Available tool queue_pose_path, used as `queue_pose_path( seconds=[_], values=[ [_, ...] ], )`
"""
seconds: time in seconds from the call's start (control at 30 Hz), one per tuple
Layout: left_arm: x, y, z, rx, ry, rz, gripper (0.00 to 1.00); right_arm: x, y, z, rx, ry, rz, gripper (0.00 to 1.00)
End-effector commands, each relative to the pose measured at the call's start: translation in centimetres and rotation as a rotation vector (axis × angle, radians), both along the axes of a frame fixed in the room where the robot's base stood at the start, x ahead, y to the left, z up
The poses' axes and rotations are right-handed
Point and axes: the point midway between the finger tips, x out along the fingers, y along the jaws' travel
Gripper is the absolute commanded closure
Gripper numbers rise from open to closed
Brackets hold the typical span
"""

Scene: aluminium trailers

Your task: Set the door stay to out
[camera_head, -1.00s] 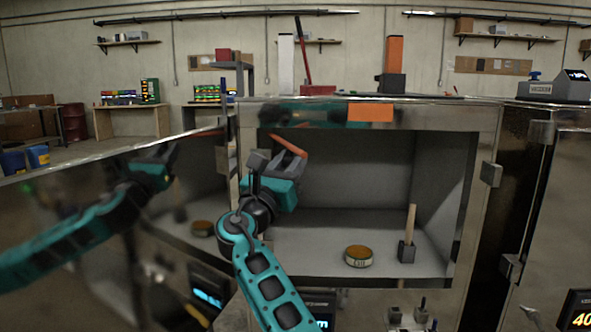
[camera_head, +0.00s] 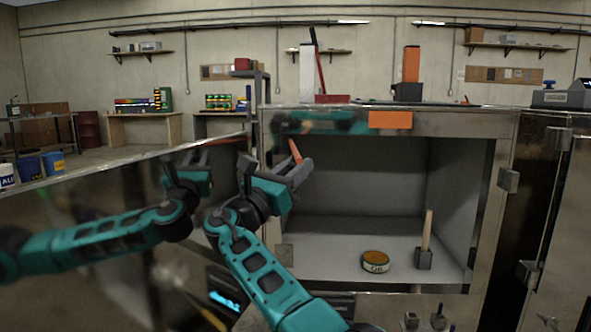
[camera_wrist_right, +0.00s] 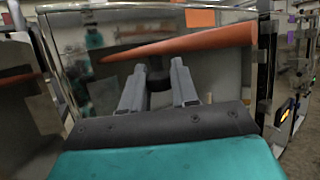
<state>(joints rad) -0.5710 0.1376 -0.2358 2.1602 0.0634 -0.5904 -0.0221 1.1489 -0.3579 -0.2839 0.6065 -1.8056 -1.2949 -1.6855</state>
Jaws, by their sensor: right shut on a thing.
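The door stay is an orange bar (camera_head: 295,151) at the upper left of the open compartment, below its top frame. It points steeply toward me in the head view. In the right wrist view the orange bar (camera_wrist_right: 190,43) runs across, just beyond the fingertips. My right gripper (camera_head: 300,172) is at the bar; its fingers (camera_wrist_right: 158,80) are closed around a dark knob (camera_wrist_right: 158,77) beneath the bar. The polished open door (camera_head: 90,205) stands to the left and mirrors my arm. My left gripper is not visible; the left-hand arm shape looks like a reflection.
Inside the compartment (camera_head: 350,235) stand a round tin (camera_head: 375,261) and a block with an upright wooden handle (camera_head: 424,258). An orange label (camera_head: 390,119) is on the top frame. A latch block (camera_head: 508,181) sits on the right post.

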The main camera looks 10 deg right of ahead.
Motion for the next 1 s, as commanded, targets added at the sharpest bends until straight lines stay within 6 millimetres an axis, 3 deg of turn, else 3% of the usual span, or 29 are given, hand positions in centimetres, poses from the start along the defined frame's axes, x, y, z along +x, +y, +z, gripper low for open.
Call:
queue_pose_path(
  seconds=[0.3, 0.33, 0.53, 0.83, 1.0],
  values=[
    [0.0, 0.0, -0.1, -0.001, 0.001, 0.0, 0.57, 0.0, 0.0, -0.4, 0.006, 0.007, -0.001, 1.0],
    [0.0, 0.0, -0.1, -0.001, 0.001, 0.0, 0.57, 0.0, 0.0, -0.4, 0.006, 0.007, -0.001, 0.69],
    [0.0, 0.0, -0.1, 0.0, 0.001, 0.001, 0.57, 0.0, 0.0, -0.2, 0.003, 0.004, 0.001, 0.5],
    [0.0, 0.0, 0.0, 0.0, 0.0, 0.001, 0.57, 0.0, 0.0, 0.2, 0.002, 0.001, 0.0, 0.49],
    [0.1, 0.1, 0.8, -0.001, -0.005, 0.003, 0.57, 0.0, 0.0, 2.6, 0.001, -0.004, 0.001, 0.49]
  ],
)
